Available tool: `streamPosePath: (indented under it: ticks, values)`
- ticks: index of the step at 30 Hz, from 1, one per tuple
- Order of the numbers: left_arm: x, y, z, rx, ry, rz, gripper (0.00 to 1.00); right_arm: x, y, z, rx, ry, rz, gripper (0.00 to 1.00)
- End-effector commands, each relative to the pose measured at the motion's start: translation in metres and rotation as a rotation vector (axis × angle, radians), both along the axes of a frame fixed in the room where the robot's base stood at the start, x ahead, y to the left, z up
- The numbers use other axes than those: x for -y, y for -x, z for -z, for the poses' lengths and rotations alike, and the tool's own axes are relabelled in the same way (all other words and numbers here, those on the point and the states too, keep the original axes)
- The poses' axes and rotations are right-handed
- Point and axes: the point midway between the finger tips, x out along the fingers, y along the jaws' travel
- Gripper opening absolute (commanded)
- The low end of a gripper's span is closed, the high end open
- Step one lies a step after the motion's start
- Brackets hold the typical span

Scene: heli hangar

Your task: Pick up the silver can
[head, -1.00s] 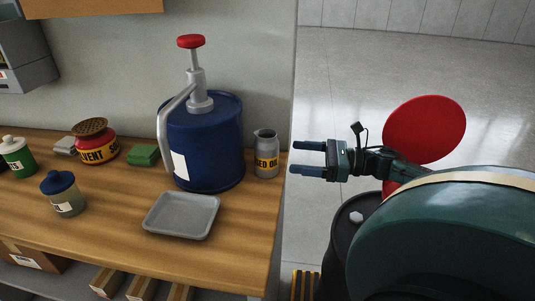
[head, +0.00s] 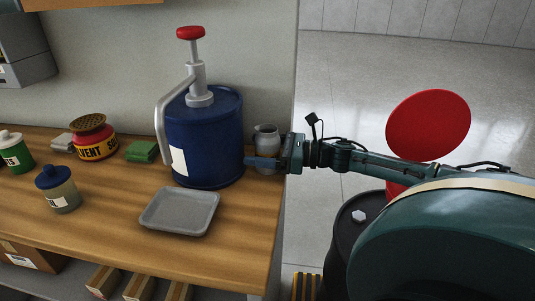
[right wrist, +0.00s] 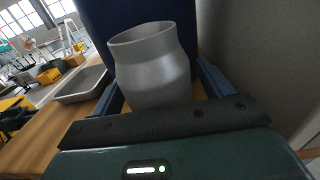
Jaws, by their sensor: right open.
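The silver can (head: 265,133) stands upright at the right end of the wooden bench, just right of the blue drum. In the head view my right gripper (head: 262,162) is in front of it and hides its lower part and label. In the right wrist view the can (right wrist: 155,65) is between my two open fingers, its open mouth toward the upper left. I cannot tell whether either finger touches it. My left gripper is not in view.
The blue drum (head: 205,140) with a red-topped pump stands close beside the can. A grey tray (head: 180,211) lies in front of it. A solvent can (head: 94,138), a green block (head: 142,151) and a blue-lidded jar (head: 57,189) are further left. A black barrel (head: 343,245) stands right of the bench.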

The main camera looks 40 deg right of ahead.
Motion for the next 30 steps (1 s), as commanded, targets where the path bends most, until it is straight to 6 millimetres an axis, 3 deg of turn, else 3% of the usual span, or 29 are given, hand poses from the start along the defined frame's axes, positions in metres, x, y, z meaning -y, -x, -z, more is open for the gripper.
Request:
streamPosePath:
  ticks: [8, 26, 30]
  values:
    - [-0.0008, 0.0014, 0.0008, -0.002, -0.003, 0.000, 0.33, -0.0006, -0.0006, -0.0001, 0.000, 0.000, 0.000, 0.77]
    - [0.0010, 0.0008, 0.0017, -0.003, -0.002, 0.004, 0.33, -0.0006, -0.0004, 0.0001, -0.001, -0.001, -0.001, 0.28]
    - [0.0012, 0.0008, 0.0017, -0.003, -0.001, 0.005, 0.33, -0.0007, -0.0005, -0.0006, 0.001, -0.001, -0.001, 0.26]
